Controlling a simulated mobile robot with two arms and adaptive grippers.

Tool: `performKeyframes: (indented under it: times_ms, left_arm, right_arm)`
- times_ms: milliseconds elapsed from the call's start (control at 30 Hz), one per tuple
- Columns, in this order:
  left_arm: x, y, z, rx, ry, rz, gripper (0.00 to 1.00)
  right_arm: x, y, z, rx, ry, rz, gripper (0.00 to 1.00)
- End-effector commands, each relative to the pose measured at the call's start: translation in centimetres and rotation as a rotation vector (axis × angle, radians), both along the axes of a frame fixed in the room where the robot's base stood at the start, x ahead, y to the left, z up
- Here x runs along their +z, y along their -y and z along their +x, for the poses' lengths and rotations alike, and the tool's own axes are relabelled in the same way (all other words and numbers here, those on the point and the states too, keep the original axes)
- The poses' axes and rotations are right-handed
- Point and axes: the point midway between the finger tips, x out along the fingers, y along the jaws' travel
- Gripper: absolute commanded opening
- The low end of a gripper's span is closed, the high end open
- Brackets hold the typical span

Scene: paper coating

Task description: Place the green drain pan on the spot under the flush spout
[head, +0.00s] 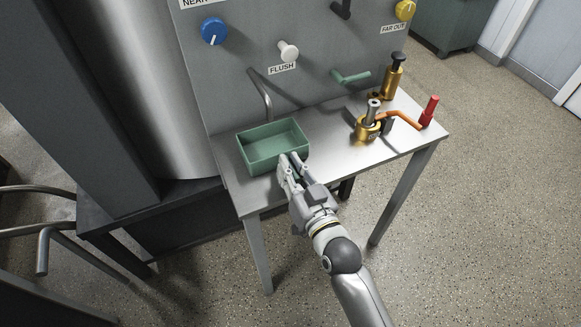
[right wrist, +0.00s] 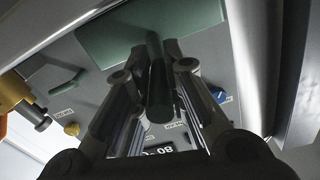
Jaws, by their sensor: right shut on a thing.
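The green drain pan (head: 258,165) is an open rectangular tray at the left part of the small metal table, below the bent flush spout (head: 264,95) on the grey panel. The spout's lower end is close to the pan's back rim. My right gripper (head: 291,166) is at the pan's near right side, shut on its handle. In the right wrist view the pan (right wrist: 150,27) shows at the top, with its dark green handle (right wrist: 158,80) between the fingers. Whether the pan touches the tabletop is hard to tell. My left gripper is out of view.
The metal table (head: 325,150) also carries a brass valve fitting (head: 368,127) with an orange lever, a brass cylinder (head: 392,78) with a black knob, and a red-handled part (head: 430,110). The panel holds a FLUSH knob (head: 288,50) and a green lever (head: 350,77).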

Motion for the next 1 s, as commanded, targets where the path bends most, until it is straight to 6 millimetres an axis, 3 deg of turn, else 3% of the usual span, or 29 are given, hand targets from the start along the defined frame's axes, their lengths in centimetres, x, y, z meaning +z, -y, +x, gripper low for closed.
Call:
performKeyframes:
  times_ms: [200,233,400,767,1000]
  left_arm:
    - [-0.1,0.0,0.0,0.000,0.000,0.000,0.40]
    - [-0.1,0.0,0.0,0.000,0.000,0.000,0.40]
    - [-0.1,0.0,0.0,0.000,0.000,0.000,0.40]
    - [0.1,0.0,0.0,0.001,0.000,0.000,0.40]
    - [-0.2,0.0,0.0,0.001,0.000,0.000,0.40]
  right_arm:
    - [-0.1,0.0,0.0,-0.001,0.003,0.001,0.00]
    - [-0.3,0.0,0.0,0.000,-0.001,0.000,0.14]
    - [-0.2,0.0,0.0,0.000,0.000,0.001,0.34]
    - [0.2,0.0,0.0,0.000,0.002,0.002,0.34]
    - [-0.1,1.0,-2.8,0.001,-0.003,0.000,0.34]
